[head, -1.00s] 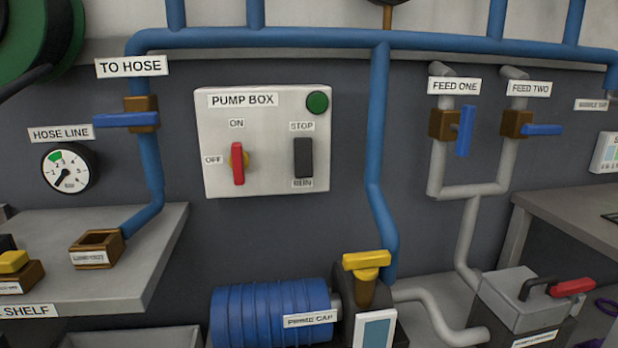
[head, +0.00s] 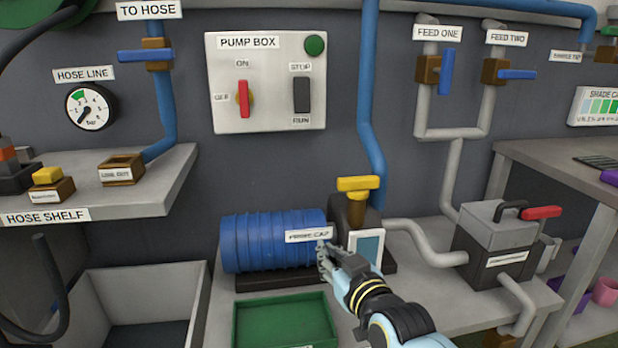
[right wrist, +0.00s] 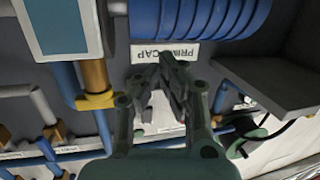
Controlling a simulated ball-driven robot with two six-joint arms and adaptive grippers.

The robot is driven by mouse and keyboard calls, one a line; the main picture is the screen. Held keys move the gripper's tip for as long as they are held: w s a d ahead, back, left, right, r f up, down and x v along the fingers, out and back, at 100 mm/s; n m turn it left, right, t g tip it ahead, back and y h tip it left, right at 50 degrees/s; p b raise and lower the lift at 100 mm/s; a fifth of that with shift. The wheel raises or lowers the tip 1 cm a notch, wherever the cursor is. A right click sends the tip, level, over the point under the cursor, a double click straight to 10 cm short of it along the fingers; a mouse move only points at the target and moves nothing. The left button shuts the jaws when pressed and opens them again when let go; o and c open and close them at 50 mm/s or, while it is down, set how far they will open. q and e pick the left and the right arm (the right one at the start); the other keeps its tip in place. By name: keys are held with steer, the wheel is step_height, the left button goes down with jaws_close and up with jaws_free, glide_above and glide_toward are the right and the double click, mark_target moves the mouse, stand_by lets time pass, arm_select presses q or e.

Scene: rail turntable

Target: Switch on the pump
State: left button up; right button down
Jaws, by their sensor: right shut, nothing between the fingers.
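The pump box (head: 268,115) is a pale panel on the wall in the head view. Its red switch lever (head: 243,99) stands upright, pointing to ON. Its black STOP/RUN rocker (head: 301,95) sits to the right, and a green round lamp or button (head: 315,45) is at the top right corner. The blue ribbed pump (head: 272,240) stands on the bench below, with a yellow-handled cap (head: 358,184) on its dark end. My right gripper (head: 322,254) is shut and empty, in front of the PRIME CAP label (head: 309,235). The right wrist view shows the gripper (right wrist: 157,72) near that label. My left gripper is out of view.
A green tray (head: 285,325) lies at the bench front. The hose shelf (head: 140,195) juts out at left above a grey bin (head: 140,290). A grey box with a red handle (head: 495,245) stands at right. The wall before the pump box is clear.

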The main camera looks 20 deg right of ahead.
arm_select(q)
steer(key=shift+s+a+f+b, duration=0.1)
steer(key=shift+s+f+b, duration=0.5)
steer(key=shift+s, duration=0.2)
arm_select(e)
steer(key=w+r+m+t+h, duration=0.1)
steer(key=w+r+t+h, duration=0.1)
steer(key=r, duration=0.7)
steer(key=w+r+m+t+h, duration=0.2)
steer(key=r+t, duration=0.3)
steer(key=r, duration=0.5)
steer(key=shift+w+d+t+h, duration=0.2)
steer(key=shift+w+t+h, duration=0.3)
steer(key=shift+w, duration=0.4)
steer(key=shift+r, duration=0.1)
